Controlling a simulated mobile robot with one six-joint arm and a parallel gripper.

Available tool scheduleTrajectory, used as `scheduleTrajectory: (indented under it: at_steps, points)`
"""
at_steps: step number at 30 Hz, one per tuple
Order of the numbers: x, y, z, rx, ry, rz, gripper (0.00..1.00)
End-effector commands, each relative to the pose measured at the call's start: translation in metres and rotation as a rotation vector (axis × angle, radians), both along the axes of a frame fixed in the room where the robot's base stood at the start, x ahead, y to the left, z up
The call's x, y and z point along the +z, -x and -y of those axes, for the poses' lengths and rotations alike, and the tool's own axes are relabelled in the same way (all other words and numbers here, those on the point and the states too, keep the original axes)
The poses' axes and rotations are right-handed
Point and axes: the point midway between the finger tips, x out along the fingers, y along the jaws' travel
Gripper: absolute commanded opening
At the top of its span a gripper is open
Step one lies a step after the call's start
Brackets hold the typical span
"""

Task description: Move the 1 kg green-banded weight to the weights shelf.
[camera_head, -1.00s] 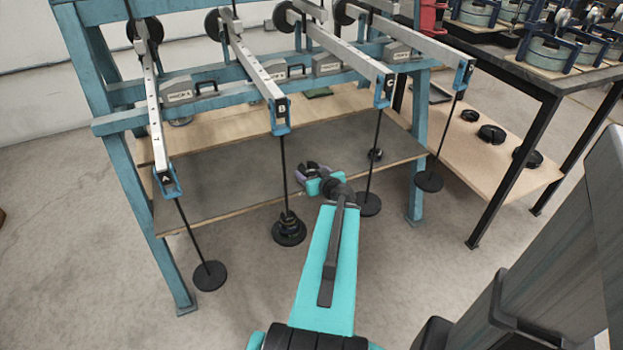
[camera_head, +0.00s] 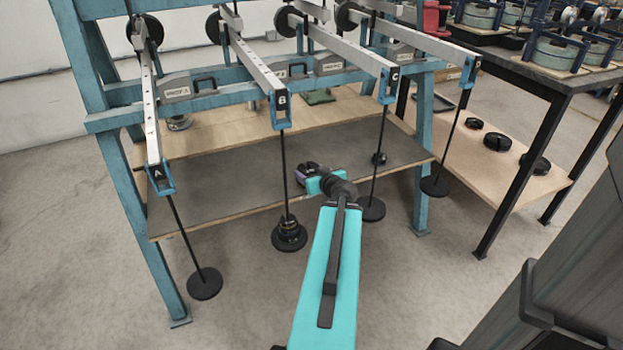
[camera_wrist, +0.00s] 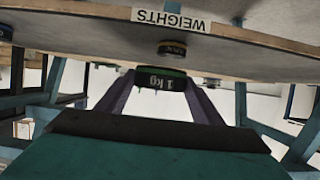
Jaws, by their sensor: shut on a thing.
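The 1 kg green-banded weight (camera_wrist: 160,80) is held between the two fingers of my gripper (camera_wrist: 158,92); its "1 kg" mark reads upside down in the wrist view. In the head view my gripper (camera_head: 312,178) is at the grey shelf of the blue frame, near its front edge, with the dark weight (camera_head: 306,168) at its tip. The weights shelf shows in the wrist view with its upside-down "WEIGHTS" label (camera_wrist: 171,19). Another dark weight (camera_wrist: 172,48) is close to the held one in that view. I cannot tell whether the held weight touches the shelf.
Lever arms A, B and C hang rods over the shelf front; rod B (camera_head: 284,170), with stacked discs (camera_head: 289,235), is just left of my gripper. Another rod (camera_head: 380,150) hangs to its right. A wooden lower shelf (camera_head: 470,170) at right holds black weights.

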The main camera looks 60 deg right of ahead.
Motion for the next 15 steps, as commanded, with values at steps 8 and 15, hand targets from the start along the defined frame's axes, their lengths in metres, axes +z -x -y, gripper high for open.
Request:
scheduleTrajectory:
  at_steps: [8, 15]
  points:
    - [-0.0017, -0.0029, 0.0033, -0.006, 0.003, 0.002, 0.16]
    - [-0.0028, -0.0092, 0.0090, -0.002, 0.003, 0.003, 0.16]
